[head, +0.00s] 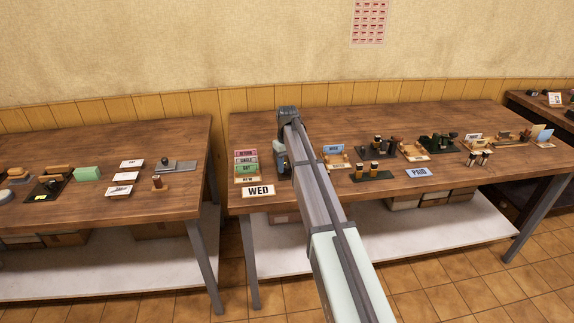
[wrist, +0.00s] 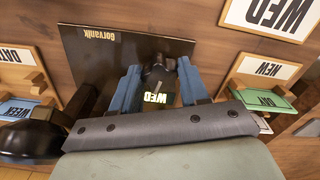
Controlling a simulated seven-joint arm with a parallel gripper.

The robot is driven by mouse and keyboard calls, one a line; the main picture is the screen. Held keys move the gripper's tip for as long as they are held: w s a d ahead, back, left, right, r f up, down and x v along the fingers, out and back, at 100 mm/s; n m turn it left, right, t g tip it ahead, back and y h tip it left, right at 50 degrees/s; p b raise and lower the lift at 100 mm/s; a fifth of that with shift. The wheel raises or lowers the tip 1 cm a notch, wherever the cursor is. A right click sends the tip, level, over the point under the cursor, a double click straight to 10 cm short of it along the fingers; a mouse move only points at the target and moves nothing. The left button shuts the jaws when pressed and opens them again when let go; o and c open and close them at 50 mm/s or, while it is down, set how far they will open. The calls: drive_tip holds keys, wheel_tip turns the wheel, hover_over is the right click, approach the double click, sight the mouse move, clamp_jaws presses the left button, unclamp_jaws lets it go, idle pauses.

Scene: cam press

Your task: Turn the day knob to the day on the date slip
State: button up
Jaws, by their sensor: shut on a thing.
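The date slip (head: 258,191) reads WED and stands at the table's front edge; part of it shows at the top right of the wrist view (wrist: 275,14). In the wrist view, a dark knob (wrist: 158,76) sits between the two blue fingers of my gripper (wrist: 160,68), which is shut on it. Just below the knob is a small lit window (wrist: 155,98) with WED in it, upside down in that view. The machine's dark base plate (wrist: 100,45) reads Gorvanik. In the head view my arm hides most of the machine.
A rack of coloured slips (head: 246,166) stands left of the machine, with a NEW card (wrist: 267,69) close by. A blue card holder (head: 334,150) stands to the right. A PAID card (head: 418,173) and several stamps share the table. A black rounded part (wrist: 30,142) is at lower left in the wrist view.

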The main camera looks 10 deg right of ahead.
sight(287, 166)
drive_tip(key=shift+m, duration=0.8)
drive_tip(key=o, duration=1.1)
drive_tip(key=shift+c, duration=0.2)
wheel_tip(287, 166, up, 14)
drive_tip(key=shift+f, duration=0.1)
